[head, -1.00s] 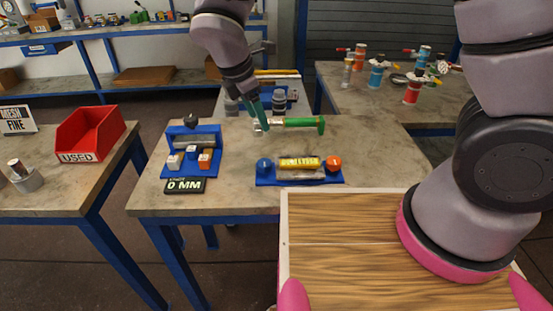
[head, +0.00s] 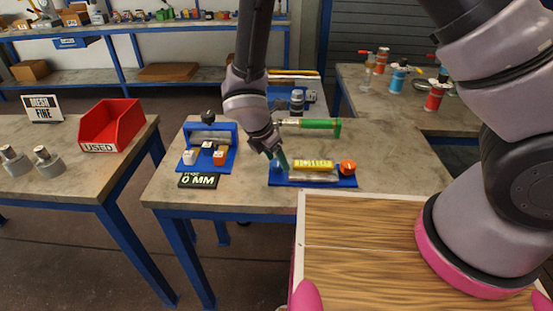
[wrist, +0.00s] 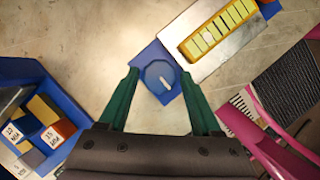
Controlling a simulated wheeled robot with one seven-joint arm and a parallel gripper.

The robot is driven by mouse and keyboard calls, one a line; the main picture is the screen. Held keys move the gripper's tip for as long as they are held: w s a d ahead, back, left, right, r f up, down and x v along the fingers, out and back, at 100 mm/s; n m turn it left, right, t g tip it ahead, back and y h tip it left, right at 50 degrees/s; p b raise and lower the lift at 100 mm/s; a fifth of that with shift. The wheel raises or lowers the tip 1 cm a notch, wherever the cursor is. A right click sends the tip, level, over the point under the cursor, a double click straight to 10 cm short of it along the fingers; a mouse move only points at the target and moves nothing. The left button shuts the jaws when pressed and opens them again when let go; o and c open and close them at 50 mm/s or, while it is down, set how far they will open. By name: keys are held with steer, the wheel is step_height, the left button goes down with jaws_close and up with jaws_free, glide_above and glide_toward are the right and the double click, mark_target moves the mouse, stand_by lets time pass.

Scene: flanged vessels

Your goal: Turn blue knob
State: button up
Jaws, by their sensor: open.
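The blue knob (wrist: 160,77) shows in the wrist view as a round cap with a pale mark, on the blue base plate (wrist: 150,52). My gripper (wrist: 160,74) is open, with one green finger on each side of the knob and a small gap to it. In the head view my gripper (head: 279,160) is at the left end of the plate and hides most of the knob. A yellow ribbed block (head: 313,165) and an orange-red knob (head: 348,167) are to the right on the same plate.
A blue stand with white and orange blocks (head: 208,150) and a "0 MM" display (head: 198,181) are to the left. A green-handled tool (head: 315,125) lies behind. A red bin (head: 112,125) is on the left table. Bare tabletop lies to the right.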

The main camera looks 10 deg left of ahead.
steer(key=shift+f, duration=0.15)
jaws_close()
steer(key=shift+w+m, duration=0.1)
steer(key=shift+m, duration=0.2)
